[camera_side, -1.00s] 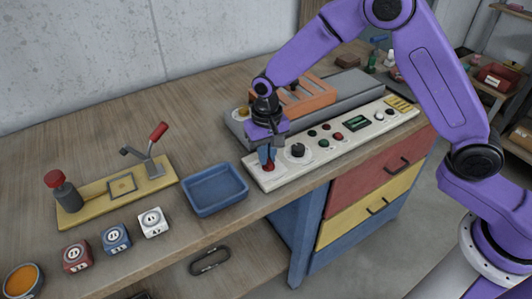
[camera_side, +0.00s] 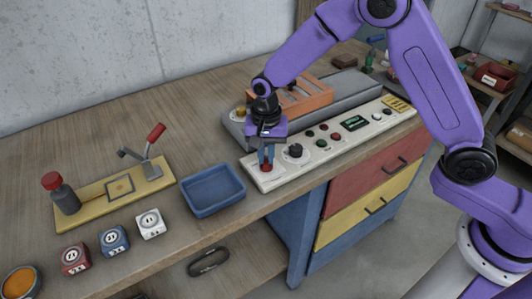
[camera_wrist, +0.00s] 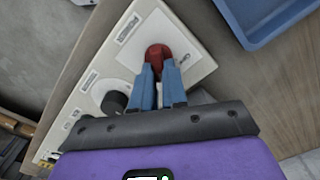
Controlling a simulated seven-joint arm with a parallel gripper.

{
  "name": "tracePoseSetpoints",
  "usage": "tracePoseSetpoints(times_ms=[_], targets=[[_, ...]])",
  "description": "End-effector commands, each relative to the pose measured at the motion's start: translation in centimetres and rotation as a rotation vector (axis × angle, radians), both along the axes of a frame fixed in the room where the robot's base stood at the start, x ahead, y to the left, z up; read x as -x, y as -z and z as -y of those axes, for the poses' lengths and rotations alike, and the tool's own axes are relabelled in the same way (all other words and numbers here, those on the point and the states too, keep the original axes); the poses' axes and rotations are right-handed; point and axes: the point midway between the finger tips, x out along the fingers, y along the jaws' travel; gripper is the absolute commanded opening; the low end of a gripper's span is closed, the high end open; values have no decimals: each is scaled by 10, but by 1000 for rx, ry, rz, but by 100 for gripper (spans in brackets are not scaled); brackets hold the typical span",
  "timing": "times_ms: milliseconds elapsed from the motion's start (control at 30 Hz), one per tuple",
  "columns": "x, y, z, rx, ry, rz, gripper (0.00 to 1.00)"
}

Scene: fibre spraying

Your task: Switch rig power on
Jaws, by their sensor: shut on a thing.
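The white control panel (camera_side: 328,148) lies along the front of the workbench. Its red power switch handle (camera_side: 266,168) is at the panel's left end and also shows in the wrist view (camera_wrist: 158,52), next to a label that seems to read POWER. My gripper (camera_side: 267,160) points down over it, and its blue fingers (camera_wrist: 158,76) are shut on the red handle, one on each side. The switch's base is partly hidden by the fingers.
A black knob (camera_side: 295,150) stands close beside the switch, with several small buttons further right. A blue tray (camera_side: 212,207) is left of the panel. An orange rack (camera_side: 304,97) on a grey machine stands behind. The bench at back left is clear.

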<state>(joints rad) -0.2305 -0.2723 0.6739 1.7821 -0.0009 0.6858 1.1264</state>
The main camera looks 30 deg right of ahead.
Motion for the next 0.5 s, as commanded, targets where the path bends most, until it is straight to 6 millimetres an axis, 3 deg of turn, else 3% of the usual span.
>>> tracePoseSetpoints(times_ms=[300, 333, 400, 500], targets=[[-1, -1, 0, -2, 7, 3, 0], [-1, -1, 0, -2, 7, 3, 19], [-1, -1, 0, -2, 6, 3, 38], [-1, -1, 0, -2, 5, 1, 38]])
